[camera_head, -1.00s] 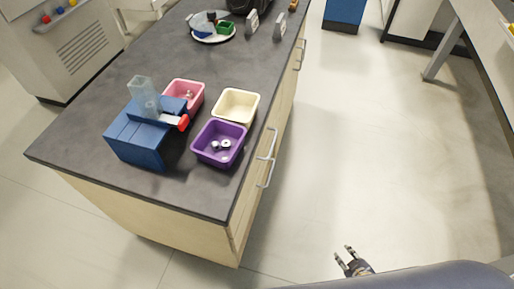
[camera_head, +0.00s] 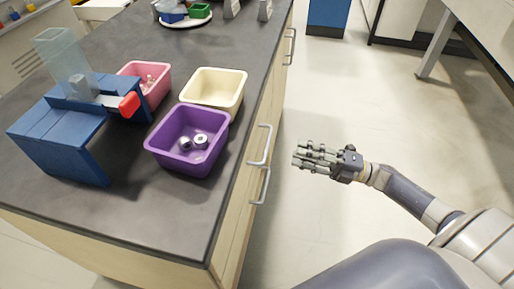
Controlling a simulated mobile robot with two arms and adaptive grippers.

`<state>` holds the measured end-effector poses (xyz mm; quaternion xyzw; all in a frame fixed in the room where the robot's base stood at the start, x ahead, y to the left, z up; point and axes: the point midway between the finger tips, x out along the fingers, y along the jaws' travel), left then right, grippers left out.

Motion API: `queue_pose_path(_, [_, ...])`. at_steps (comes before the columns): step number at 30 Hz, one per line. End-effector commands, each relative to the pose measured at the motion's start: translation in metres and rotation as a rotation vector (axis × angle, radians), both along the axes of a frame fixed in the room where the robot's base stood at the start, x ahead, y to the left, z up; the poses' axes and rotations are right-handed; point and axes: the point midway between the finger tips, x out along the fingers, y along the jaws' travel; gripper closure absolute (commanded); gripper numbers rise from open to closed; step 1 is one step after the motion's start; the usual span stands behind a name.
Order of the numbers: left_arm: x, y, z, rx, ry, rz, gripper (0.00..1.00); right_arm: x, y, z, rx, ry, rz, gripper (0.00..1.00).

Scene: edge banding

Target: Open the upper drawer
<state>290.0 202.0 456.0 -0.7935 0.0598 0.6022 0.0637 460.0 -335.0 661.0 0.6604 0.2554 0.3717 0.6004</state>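The upper drawer's metal handle (camera_head: 267,146) is on the right side of the wooden cabinet, just under the dark countertop. A second metal handle (camera_head: 266,186) sits below it. The drawer fronts look flush with the cabinet, so the upper drawer appears closed. My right gripper (camera_head: 299,156) is to the right of the handles, its fingers pointing left towards them. It looks open and empty, with a visible gap between it and the upper handle. My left gripper is not in view.
On the countertop (camera_head: 130,215) are a purple bin (camera_head: 160,150) holding small metal parts, a cream bin (camera_head: 222,93), a pink bin (camera_head: 155,75) and a blue device (camera_head: 60,140). Another handle (camera_head: 291,47) is farther back. The floor right of the cabinet is clear.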

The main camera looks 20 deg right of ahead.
Motion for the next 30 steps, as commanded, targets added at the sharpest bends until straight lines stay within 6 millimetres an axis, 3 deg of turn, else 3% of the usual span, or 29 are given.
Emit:
queue_pose_path(18, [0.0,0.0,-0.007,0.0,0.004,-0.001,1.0,0.056,0.075,0.02,0.002,-0.004,0.003,0.71])
queue_pose_path(30, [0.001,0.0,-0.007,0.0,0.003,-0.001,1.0,0.063,0.084,0.021,0.001,-0.001,0.002,0.71])
